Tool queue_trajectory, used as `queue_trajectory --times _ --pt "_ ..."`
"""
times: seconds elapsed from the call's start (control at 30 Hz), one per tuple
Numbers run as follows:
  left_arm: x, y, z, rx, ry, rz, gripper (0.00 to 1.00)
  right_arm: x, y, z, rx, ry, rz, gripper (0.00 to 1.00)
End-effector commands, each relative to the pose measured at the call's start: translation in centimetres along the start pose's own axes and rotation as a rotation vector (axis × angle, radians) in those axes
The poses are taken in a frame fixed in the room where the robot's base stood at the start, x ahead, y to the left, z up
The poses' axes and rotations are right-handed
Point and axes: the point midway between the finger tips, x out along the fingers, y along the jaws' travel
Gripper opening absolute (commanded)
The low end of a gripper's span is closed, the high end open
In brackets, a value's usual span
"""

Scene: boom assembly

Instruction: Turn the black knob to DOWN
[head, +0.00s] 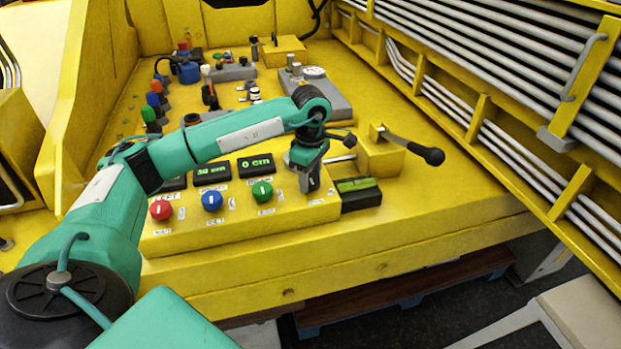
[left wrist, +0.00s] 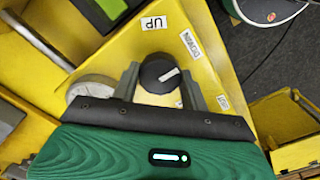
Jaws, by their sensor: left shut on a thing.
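The black knob (left wrist: 155,70) shows in the left wrist view between the two fingers of my left gripper (left wrist: 160,80), which is shut on it. Its white mark points right and slightly up, below the direction of the DOWN label (left wrist: 190,43). The UP label (left wrist: 154,23) lies above the knob. In the head view my left gripper (head: 309,184) reaches down to the right end of the yellow control panel (head: 230,228) and hides the knob. My right gripper is not in view.
Red (head: 161,210), blue (head: 212,200) and green (head: 262,191) knobs stand left of the gripper. Displays (head: 255,164) sit behind them. A black-handled lever (head: 430,155) and a black box with a green top (head: 358,191) are to the right.

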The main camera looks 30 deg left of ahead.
Motion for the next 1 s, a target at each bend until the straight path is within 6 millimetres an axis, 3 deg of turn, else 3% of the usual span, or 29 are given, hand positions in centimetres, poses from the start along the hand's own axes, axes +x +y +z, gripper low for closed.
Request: queue_trajectory --times 0.33,0.37,0.47,0.8,1.0 --pt "-0.1 0.1 0.0 0.004 0.0 0.003 0.22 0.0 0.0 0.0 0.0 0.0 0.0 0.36" --pt "-0.1 0.1 0.0 0.004 0.0 0.003 0.47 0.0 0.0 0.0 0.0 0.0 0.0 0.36" --pt "-0.1 0.1 0.0 0.004 0.0 0.003 0.66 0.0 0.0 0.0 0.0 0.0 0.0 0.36" --pt "-0.3 0.1 0.0 0.004 0.0 0.002 0.67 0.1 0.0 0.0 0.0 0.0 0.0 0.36" --pt "-2.9 0.1 0.0 0.005 -0.001 0.006 0.67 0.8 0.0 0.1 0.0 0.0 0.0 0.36"
